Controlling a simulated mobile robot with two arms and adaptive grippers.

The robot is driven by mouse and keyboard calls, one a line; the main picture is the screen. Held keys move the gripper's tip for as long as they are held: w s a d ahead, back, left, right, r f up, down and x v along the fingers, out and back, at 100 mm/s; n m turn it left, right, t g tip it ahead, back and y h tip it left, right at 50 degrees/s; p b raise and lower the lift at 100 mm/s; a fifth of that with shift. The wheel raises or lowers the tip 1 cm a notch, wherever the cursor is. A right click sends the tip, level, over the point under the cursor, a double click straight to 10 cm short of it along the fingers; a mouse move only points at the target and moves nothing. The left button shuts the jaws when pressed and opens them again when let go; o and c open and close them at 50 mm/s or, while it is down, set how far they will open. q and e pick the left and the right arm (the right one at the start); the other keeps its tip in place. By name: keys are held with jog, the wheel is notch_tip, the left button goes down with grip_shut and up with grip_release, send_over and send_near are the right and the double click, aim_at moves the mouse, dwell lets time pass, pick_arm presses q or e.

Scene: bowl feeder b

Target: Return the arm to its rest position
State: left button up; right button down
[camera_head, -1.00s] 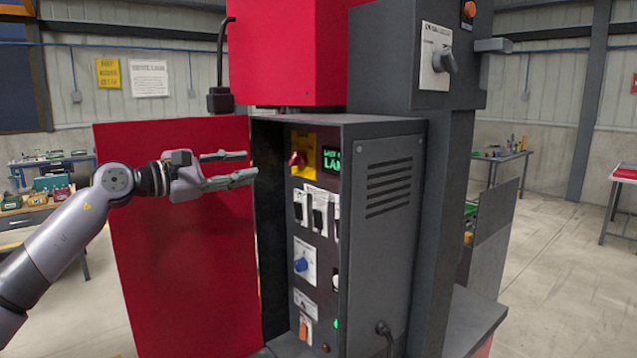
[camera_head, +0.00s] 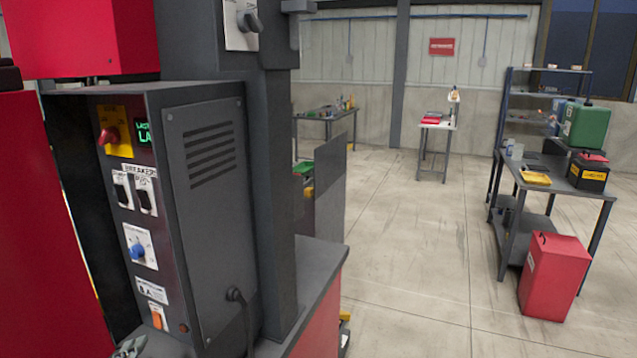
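A small grey piece at the bottom edge, below the control panel, looks like the tip of my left gripper (camera_head: 130,348). Most of it is cut off by the frame, so I cannot tell whether it is open or shut, or whether it touches anything. The rest of that arm is out of view. My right gripper and arm are not in view.
The dark control cabinet (camera_head: 215,225), with its red knob (camera_head: 108,136) and blue switch (camera_head: 137,251), stands close at left beside a grey column (camera_head: 279,190). Open floor (camera_head: 412,255) lies to the right. A workbench (camera_head: 553,188) and a red canister (camera_head: 553,275) stand at far right.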

pick_arm(q)
jog(key=s+d+f+n+g+h, duration=0.1)
jog(key=s+d+f+n+g, duration=0.4)
jog(key=s, duration=0.4)
jog(key=s+d+f+n+g+h, duration=0.2)
jog(key=s+d+f+g, duration=0.15)
jog(key=s+f, duration=0.4)
jog(key=s+d+f+n+g+h, duration=0.1)
jog(key=s+d+f+n+g, duration=0.3)
jog(key=s, duration=0.6)
notch_tip(320, 180, down, 27)
jog(key=s, duration=0.2)
jog(key=s+a+f+m+g, duration=0.1)
jog(key=s+a+f, duration=0.1)
jog(key=s+f, duration=1.3)
jog(key=shift+s+a+f+g, duration=0.15)
jog(key=shift+s+f+g, duration=0.2)
jog(key=shift+s, duration=0.2)
jog(key=shift+w, duration=0.15)
